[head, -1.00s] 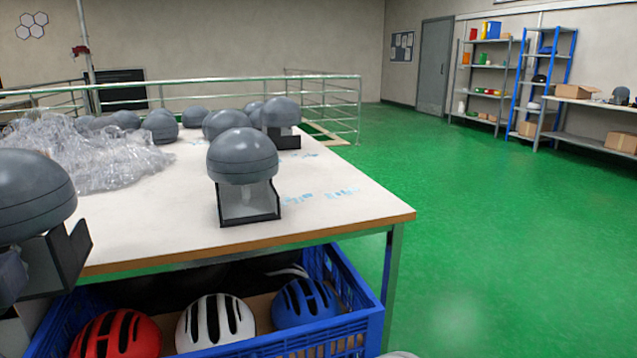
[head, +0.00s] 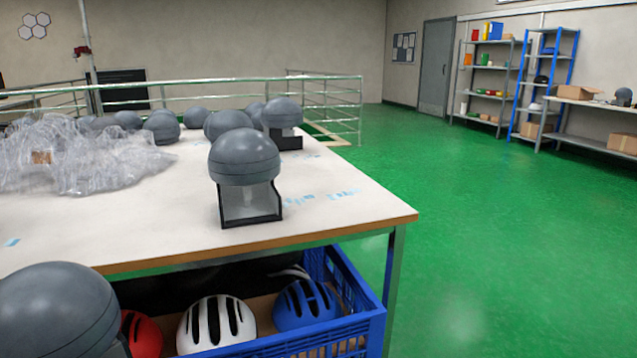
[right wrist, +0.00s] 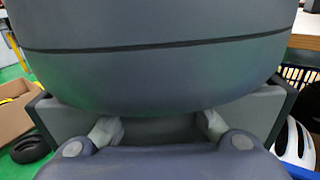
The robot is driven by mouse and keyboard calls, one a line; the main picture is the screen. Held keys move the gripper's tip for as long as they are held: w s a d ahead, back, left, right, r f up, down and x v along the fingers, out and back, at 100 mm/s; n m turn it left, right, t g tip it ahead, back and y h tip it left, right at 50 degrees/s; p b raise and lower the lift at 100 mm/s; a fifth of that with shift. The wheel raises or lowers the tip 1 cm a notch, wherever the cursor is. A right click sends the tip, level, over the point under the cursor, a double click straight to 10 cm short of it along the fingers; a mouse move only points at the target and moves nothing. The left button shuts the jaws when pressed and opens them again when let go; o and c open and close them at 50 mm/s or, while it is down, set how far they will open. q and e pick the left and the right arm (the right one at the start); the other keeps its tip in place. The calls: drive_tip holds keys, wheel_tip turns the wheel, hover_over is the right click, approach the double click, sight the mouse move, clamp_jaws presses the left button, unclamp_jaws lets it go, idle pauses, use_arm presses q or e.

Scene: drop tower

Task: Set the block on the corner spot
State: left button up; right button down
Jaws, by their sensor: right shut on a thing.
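A grey domed block (head: 55,308) with a dark base shows at the lower left of the head view, in front of the table edge. In the right wrist view my right gripper (right wrist: 158,128) is shut on this block (right wrist: 160,75), its pale fingertips against the base under the dome. The white tabletop (head: 165,225) has blue marks (head: 340,194) near its right corner and another blue mark (head: 12,242) at the left; I cannot tell which is the corner spot. A similar block (head: 245,160) stands on an open-fronted base near the front edge. My left gripper is not in view.
More grey domes (head: 162,127) and clear plastic wrap (head: 90,155) cover the back and left of the table. A blue crate (head: 345,300) below holds white (head: 216,322), blue and red helmets. The tabletop's right front is clear.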

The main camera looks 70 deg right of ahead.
drive_tip(key=s+a+f+n+y, duration=0.3)
drive_tip(key=s+f+y, duration=0.2)
drive_tip(key=s+f, duration=0.2)
drive_tip(key=shift+s+a+f+t, duration=0.15)
drive_tip(key=shift+s+f+t, duration=0.1)
drive_tip(key=shift+s+t, duration=0.2)
